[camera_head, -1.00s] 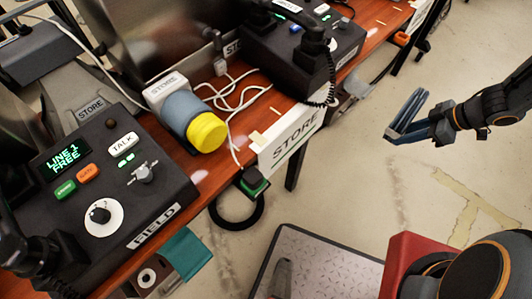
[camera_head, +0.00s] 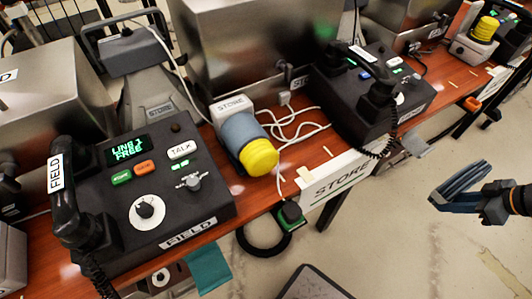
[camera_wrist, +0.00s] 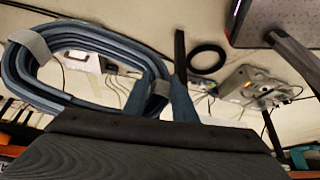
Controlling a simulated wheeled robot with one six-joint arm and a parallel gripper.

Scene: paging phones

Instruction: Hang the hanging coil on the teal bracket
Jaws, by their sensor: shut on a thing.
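A blue-grey oval coil (camera_head: 460,187) is held by my gripper (camera_head: 484,201) at the right of the head view, over open floor and apart from the table. In the wrist view the coil (camera_wrist: 62,98) fills the upper left, with pale bands around it, and my gripper (camera_wrist: 166,88) is shut on its near side. A teal bracket (camera_head: 208,269) juts from the table's front edge, below the FIELD phone box, in the head view.
The FIELD phone box (camera_head: 185,235), a yellow-capped cylinder (camera_head: 262,158) and the STORE sign (camera_head: 345,178) line the wooden table. Floor between table and gripper is clear.

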